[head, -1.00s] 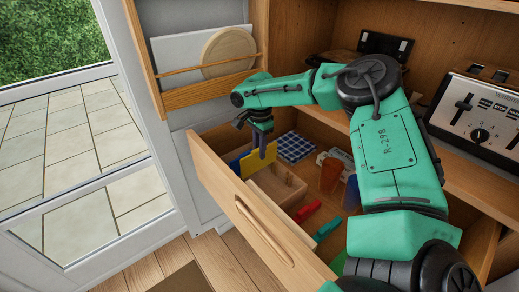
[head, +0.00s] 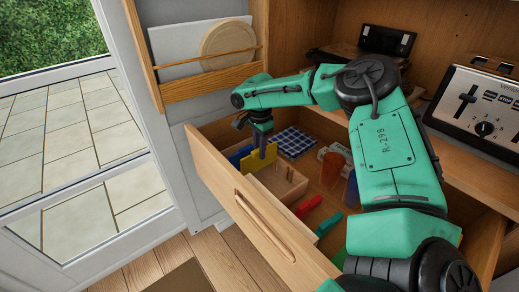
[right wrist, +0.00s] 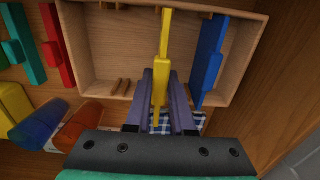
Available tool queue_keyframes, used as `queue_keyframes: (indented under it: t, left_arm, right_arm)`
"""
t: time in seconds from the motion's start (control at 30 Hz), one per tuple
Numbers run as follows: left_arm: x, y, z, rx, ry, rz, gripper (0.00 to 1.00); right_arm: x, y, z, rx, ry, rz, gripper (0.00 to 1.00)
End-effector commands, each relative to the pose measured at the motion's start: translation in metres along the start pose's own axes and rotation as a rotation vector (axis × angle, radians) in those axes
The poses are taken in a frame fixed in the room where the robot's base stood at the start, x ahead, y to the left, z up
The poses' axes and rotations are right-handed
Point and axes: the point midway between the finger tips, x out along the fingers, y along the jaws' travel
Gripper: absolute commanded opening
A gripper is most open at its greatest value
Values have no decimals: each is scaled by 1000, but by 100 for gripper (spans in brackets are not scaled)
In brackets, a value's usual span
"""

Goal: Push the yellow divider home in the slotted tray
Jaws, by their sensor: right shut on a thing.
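My right gripper (head: 262,152) is shut on the yellow divider (head: 257,161), which stands on edge at the wooden slotted tray (head: 290,188) in the open drawer. In the right wrist view the yellow divider (right wrist: 165,40) runs across the tray (right wrist: 90,45) between my fingers (right wrist: 165,100). Its lower edge is hidden, so I cannot tell how deep it sits in its slots. A blue divider (right wrist: 207,50) stands apart from it in the tray; it also shows in the head view (head: 238,155). Empty slots (right wrist: 120,88) show on the tray wall. My left gripper is out of view.
The drawer front (head: 250,205) rises close to the tray. A checked cloth (head: 295,143), red piece (head: 308,206), green piece (head: 328,224), orange cup (head: 332,168) and blue cup (head: 351,190) share the drawer. A toaster (head: 485,110) stands on the shelf at right.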

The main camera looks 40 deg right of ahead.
Motion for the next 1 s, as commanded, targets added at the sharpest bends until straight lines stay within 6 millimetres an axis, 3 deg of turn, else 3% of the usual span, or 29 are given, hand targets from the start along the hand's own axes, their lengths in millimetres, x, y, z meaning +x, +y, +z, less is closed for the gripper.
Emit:
queue_keyframes:
  t: [1.0]
  left_arm:
    - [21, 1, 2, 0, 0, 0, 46]
  right_arm:
    - [26, 0, 0, 0, 0, 0, 0]
